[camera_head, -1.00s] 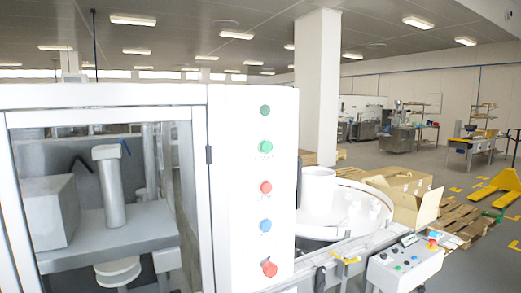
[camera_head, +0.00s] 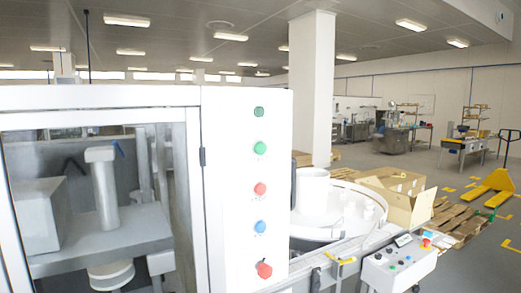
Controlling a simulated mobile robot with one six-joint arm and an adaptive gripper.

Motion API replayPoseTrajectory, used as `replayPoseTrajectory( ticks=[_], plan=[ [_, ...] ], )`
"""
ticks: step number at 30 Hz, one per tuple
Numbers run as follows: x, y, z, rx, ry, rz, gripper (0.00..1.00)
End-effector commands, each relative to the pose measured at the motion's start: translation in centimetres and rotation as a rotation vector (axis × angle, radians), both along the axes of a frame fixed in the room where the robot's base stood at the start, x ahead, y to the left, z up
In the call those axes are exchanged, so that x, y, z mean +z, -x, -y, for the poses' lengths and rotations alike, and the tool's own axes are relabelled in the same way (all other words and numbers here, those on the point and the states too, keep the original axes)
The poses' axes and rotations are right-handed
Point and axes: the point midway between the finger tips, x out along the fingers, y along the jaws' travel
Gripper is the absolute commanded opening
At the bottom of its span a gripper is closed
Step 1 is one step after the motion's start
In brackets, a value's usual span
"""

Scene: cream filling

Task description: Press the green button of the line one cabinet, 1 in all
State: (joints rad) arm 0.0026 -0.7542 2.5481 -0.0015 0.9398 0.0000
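The line one cabinet, as I take it, is the large white machine with a glass door at the left, and its white button panel (camera_head: 238,200) faces me. A dark green round fitting (camera_head: 259,112) sits at the top of the panel. Below it is a brighter green button (camera_head: 260,148) with small lettering. Under that are a red button (camera_head: 260,188), a blue button (camera_head: 259,227) and a red knob (camera_head: 264,269). I cannot read any cabinet number. My gripper is not in view.
A round white turntable (camera_head: 318,228) with bottles stands right of the cabinet. A small control box (camera_head: 399,264) with buttons is at the lower right. An open cardboard box (camera_head: 398,194), wooden pallets (camera_head: 458,220) and a yellow pallet jack (camera_head: 497,186) stand beyond. Grey floor is open behind.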

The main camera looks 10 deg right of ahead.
Motion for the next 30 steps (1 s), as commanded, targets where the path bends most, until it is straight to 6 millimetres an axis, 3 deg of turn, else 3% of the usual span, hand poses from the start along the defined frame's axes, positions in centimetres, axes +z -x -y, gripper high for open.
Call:
replayPoseTrajectory(
  ticks=[8,30],
  plan=[
    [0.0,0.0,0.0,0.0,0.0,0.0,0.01],
    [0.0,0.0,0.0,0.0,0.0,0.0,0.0]
  ],
)
